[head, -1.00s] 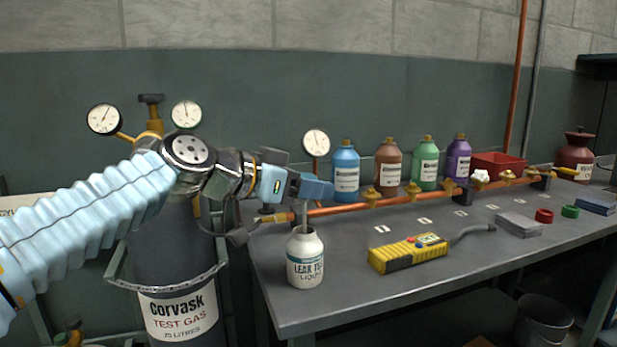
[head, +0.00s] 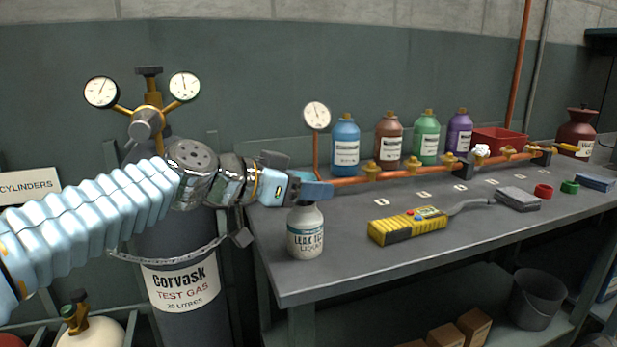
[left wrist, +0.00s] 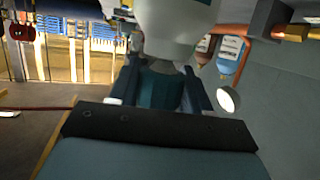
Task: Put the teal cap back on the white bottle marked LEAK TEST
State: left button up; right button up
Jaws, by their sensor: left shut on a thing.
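The white bottle marked LEAK TEST (head: 305,238) stands upright near the table's left front edge. My left gripper (head: 315,190) is right at the bottle's top and hides its mouth. In the left wrist view the gripper (left wrist: 160,88) is shut on the teal cap (left wrist: 160,90), which sits between the two fingers. The white bottle (left wrist: 178,30) shows just beyond the cap, its shoulder meeting it. I cannot tell whether the cap is fully seated. My right gripper is not in view.
A yellow meter (head: 408,226) lies right of the bottle. A copper pipe (head: 385,178) with brass valves runs behind, before several coloured bottles. A gas cylinder (head: 182,292) with gauges stands left of the table (head: 350,270). Tabletop between bottle and meter is clear.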

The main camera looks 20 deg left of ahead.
pick_arm(q)
jog(key=shift+f, duration=0.45)
jog(key=o, duration=1.5)
jog(key=shift+r+p, duration=0.35)
jog(key=shift+r, duration=3.15)
